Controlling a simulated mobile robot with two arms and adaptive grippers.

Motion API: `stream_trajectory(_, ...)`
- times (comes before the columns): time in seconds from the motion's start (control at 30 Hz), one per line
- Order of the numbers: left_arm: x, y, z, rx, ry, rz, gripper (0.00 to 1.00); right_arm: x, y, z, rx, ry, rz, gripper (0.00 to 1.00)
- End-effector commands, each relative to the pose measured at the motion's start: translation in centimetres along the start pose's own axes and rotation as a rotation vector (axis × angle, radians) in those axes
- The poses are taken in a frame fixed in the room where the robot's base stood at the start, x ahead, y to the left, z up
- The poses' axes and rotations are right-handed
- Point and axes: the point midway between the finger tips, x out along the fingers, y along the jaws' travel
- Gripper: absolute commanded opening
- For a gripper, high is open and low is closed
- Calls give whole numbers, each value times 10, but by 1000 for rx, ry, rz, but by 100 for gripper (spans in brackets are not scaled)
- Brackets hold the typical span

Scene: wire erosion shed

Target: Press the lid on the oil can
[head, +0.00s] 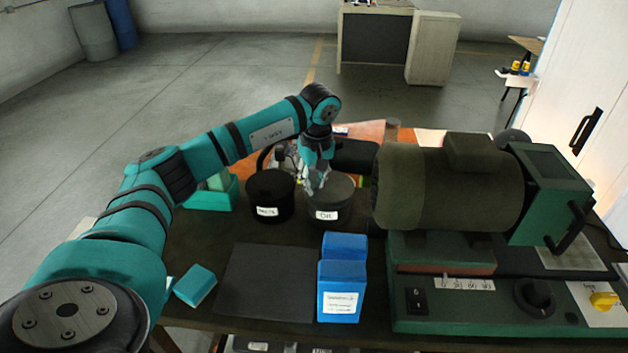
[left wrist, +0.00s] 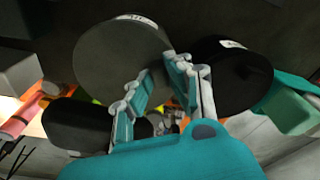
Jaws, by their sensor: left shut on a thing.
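The oil can (head: 330,213) stands on the dark bench, a squat grey can with a white OIL label. Its grey round lid (head: 343,187) is on top; I cannot tell whether it is fully seated. In the left wrist view the lid is a grey disc (left wrist: 115,65). My left gripper (head: 317,184) points down over the can's left part, its fingers (left wrist: 160,72) over the disc's near edge. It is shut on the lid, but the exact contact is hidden. My right gripper is not in view.
A black can (head: 268,187) stands close left of the oil can. A large green machine (head: 455,190) fills the right side. Blue cartons (head: 342,289), a dark mat (head: 262,280) and a teal block (head: 195,286) lie in front. A teal bin (head: 208,200) is at the left.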

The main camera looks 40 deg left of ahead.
Motion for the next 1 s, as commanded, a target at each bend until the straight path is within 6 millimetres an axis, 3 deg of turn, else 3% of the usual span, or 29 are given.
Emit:
stream_trajectory(0.2, 0, 0, 0, 0, 0, 1, 0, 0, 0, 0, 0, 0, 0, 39)
stream_trajectory(0.23, 0, 0, 0, 0, 0, 1, 18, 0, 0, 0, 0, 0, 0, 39)
stream_trajectory(0.43, 0, 0, 0, 0, 0, 1, 43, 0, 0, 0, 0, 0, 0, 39)
stream_trajectory(0.6, 0, 0, 0, 0, 0, 1, 43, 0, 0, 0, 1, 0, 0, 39)
stream_trajectory(0.8, 0, 0, 0, 0, 0, 1, 66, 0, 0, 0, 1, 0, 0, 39)
stream_trajectory(1.0, 0, 0, 0, 0, 0, 1, 66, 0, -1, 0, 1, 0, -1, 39)
